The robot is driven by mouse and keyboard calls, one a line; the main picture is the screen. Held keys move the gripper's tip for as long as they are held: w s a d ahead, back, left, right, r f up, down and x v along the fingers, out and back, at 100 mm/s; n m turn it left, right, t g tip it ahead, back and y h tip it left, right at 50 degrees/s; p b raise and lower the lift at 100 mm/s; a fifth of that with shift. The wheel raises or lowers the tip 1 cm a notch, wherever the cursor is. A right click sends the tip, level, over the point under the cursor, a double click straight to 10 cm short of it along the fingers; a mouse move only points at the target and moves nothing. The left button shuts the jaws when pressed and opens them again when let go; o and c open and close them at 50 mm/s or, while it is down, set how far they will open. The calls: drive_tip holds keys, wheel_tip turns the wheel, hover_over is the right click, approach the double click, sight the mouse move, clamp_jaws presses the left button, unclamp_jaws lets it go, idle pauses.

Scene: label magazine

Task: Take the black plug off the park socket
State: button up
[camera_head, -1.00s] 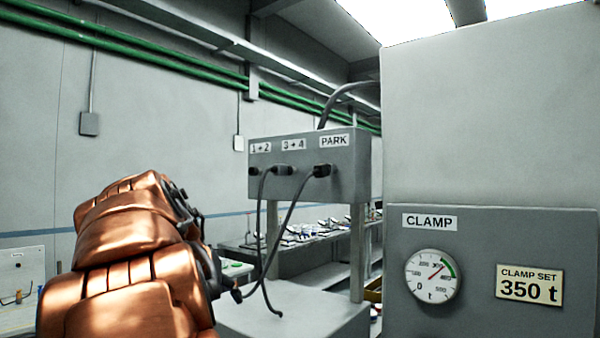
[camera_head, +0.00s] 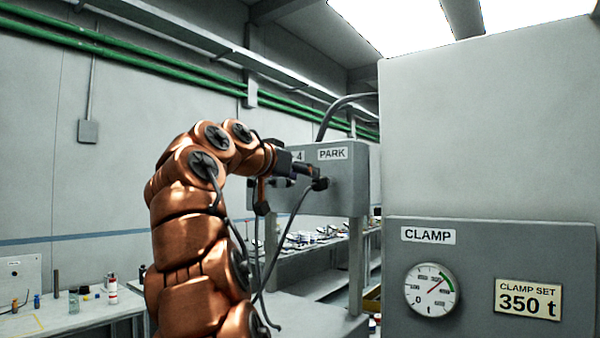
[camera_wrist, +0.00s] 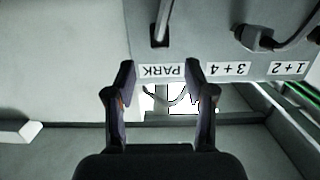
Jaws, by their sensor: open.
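The grey socket box (camera_head: 345,190) stands on posts at mid picture, with the PARK label (camera_head: 332,153) on its face. The black plug (camera_head: 319,184) sits in the park socket below that label, its dark cable hanging down. My gripper (camera_head: 309,171) is close in front of the box, just above and left of the plug in the head view. In the wrist view, which is upside down, my gripper (camera_wrist: 160,76) is open and empty, its fingers either side of the PARK label. The plug (camera_wrist: 159,38) shows beyond the fingertips, apart from them.
Another dark plug (camera_wrist: 252,38) with a cable sits by the 3+4 label in the wrist view. The large grey cabinet (camera_head: 480,130) with the clamp gauge (camera_head: 432,290) stands close on the right. A bench (camera_head: 80,312) with bottles is at left.

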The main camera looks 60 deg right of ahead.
sight(319, 184)
drive_tip(key=shift+p+x, duration=1.1)
drive_tip(key=shift+x, duration=2.75)
clamp_jaws()
drive_tip(key=shift+r, duration=0.1)
drive_tip(key=shift+a, duration=0.15)
drive_tip(key=shift+f+b+v, duration=0.2)
drive_tip(key=shift+b+v, duration=0.3)
drive_tip(key=shift+v, duration=0.6)
drive_tip(key=shift+f+b+v, duration=0.15)
drive_tip(key=shift+b+v, duration=0.3)
drive_tip(key=shift+v, duration=0.7)
